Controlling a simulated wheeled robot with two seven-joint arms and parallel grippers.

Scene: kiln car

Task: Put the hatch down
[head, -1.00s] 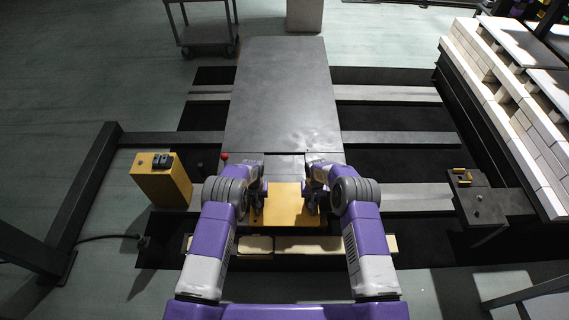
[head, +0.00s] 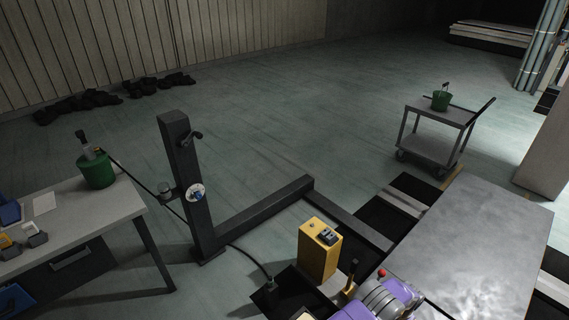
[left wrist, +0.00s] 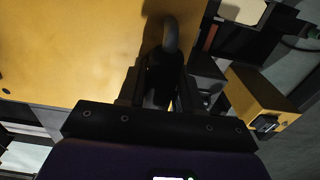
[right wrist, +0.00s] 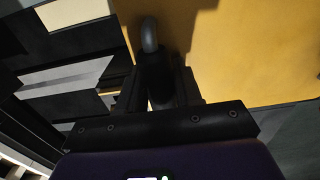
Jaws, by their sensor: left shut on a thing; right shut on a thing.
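The hatch is a flat yellow panel; it fills the upper left of the left wrist view (left wrist: 75,50) and the upper right of the right wrist view (right wrist: 250,50). My left gripper (left wrist: 163,82) is shut on a grey looped handle (left wrist: 171,36) at one side of the panel. My right gripper (right wrist: 158,82) is shut on a matching handle (right wrist: 149,36) at the other side. I cannot tell how high the hatch is above the floor.
A yellow control box (head: 319,252) stands left of my left arm, beside dark floor openings. A large grey metal plate (head: 480,245) lies to the right. A dark post (head: 190,185), a work table (head: 70,230) and a trolley (head: 437,135) stand further off, with open floor between.

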